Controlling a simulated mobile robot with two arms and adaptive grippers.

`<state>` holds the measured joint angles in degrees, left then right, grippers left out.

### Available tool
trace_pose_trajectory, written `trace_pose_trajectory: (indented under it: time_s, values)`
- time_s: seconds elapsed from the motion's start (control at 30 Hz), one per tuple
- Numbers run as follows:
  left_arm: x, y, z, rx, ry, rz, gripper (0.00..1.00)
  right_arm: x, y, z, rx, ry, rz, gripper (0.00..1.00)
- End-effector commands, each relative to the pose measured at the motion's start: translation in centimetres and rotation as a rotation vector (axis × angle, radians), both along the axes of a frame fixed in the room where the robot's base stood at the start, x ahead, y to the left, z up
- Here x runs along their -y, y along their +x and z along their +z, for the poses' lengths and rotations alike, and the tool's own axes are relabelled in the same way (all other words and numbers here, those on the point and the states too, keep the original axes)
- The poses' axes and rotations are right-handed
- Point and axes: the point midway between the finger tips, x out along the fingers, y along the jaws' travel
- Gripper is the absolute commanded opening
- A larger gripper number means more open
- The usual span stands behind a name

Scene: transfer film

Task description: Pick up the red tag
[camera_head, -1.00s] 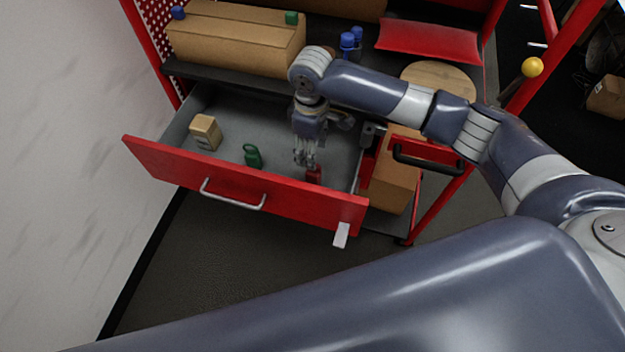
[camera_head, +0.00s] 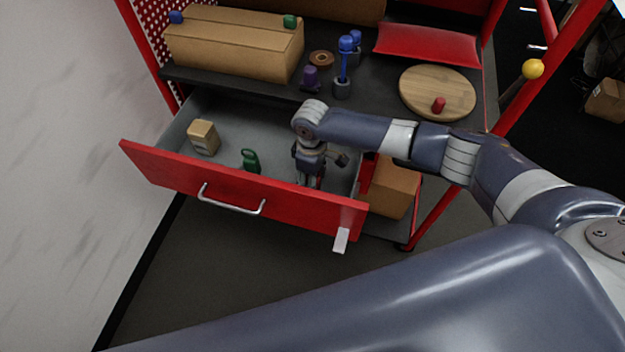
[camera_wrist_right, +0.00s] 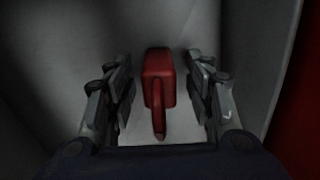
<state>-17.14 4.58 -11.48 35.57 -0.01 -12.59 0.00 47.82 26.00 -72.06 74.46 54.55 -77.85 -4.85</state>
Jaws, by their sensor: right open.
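The red tag (camera_wrist_right: 159,80) lies in the open drawer (camera_head: 240,190), near its right end. In the right wrist view it sits between the two fingers of my right gripper (camera_wrist_right: 158,100), with a gap on each side. My right gripper (camera_head: 309,184) is open and reaches down into the drawer. In the head view the drawer front and the gripper hide most of the tag. My left gripper does not show.
A green tag-like piece (camera_head: 251,160) and a small cardboard box (camera_head: 203,137) are in the drawer to the left. On the shelf above stand a long box (camera_head: 235,45), blue-topped items (camera_head: 343,70), a purple piece (camera_head: 310,78) and a round wooden board (camera_head: 425,85) with a red cylinder (camera_head: 438,104).

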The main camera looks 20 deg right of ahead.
Motion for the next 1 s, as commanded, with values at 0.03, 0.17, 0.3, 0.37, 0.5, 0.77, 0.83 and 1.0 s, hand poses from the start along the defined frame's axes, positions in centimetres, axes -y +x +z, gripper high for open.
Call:
trace_pose_trajectory:
  time_s: [0.03,0.17,0.3,0.37,0.5,0.77,0.83,1.0]
  values:
    - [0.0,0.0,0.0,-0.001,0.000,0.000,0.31,0.0,0.0,-0.5,-0.001,-0.001,-0.001,0.48]
    - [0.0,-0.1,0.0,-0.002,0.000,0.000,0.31,0.0,0.0,-1.1,0.001,-0.001,0.000,0.48]
    - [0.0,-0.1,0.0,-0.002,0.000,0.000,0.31,0.0,0.0,-1.2,0.001,-0.001,0.001,0.48]
    - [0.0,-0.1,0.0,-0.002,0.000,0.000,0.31,0.0,0.0,-1.2,0.001,-0.001,0.001,0.46]
    - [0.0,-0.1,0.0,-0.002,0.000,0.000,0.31,0.0,0.0,-1.1,0.001,-0.001,0.000,0.14]
    - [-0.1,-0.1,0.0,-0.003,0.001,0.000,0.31,0.0,0.0,-1.1,0.001,0.000,0.000,0.01]
    - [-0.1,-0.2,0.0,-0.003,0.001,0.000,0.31,0.0,0.0,-1.1,0.001,0.000,0.000,0.01]
    - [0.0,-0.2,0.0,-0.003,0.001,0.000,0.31,0.0,0.1,-0.2,0.003,0.002,0.000,0.01]
